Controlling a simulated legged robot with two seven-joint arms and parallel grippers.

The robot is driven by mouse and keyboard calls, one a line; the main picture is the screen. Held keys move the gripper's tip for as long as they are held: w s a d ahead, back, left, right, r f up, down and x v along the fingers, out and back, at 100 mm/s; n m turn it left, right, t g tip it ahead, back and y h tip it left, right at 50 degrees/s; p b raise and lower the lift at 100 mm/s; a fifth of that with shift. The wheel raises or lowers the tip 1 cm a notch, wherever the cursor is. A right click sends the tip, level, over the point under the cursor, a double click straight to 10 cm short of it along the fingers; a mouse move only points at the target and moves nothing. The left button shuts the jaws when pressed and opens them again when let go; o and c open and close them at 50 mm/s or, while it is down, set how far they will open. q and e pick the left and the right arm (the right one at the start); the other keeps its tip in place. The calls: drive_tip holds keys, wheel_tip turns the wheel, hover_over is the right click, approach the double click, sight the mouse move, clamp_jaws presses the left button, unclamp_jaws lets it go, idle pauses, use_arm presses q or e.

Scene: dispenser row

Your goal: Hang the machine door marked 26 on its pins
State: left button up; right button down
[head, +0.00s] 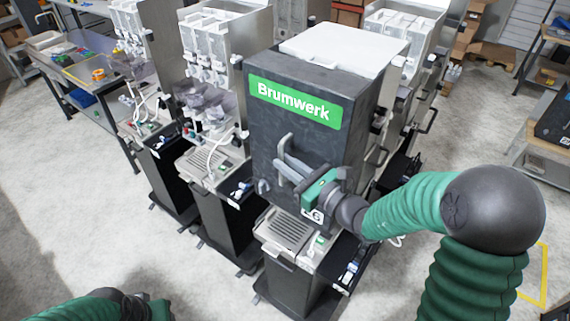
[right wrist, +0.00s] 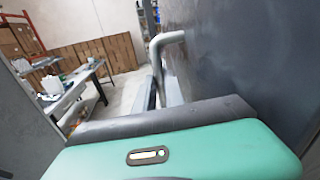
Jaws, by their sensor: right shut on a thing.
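The machine door (head: 285,105), a dark grey panel with a green Brumwerk label, stands upright at the front of a machine (head: 340,45) with a white top. A tag low on it (head: 312,215) is partly covered; I read only a 6. My right gripper (head: 292,172) is shut on the door's grey bar handle (head: 284,143). The handle (right wrist: 167,40) and door face (right wrist: 240,60) also show in the right wrist view. The hinge pins are hidden, so I cannot tell whether the door touches them. My left gripper (head: 135,302) shows partly at the bottom edge; its fingers are not clear.
Similar open-fronted machines (head: 210,45) stand in a row to the left, on dark pedestals with drip trays (head: 203,165). A drip tray (head: 287,230) juts out below the door. A workbench (head: 85,70) is at the far left. The floor (head: 80,200) at front left is clear.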

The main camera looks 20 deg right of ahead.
drive_tip(key=shift+d+r, duration=0.15)
drive_tip(key=shift+r, duration=0.05)
drive_tip(key=shift+a+f, duration=0.15)
drive_tip(key=shift+a, duration=0.1)
drive_tip(key=shift+a+f+b, duration=0.1)
drive_tip(key=shift+f+b, duration=0.05)
drive_tip(key=shift+b, duration=0.15)
drive_tip(key=shift+d+f+b, duration=0.2)
drive_tip(key=shift+f+b, duration=0.55)
idle(0.3)
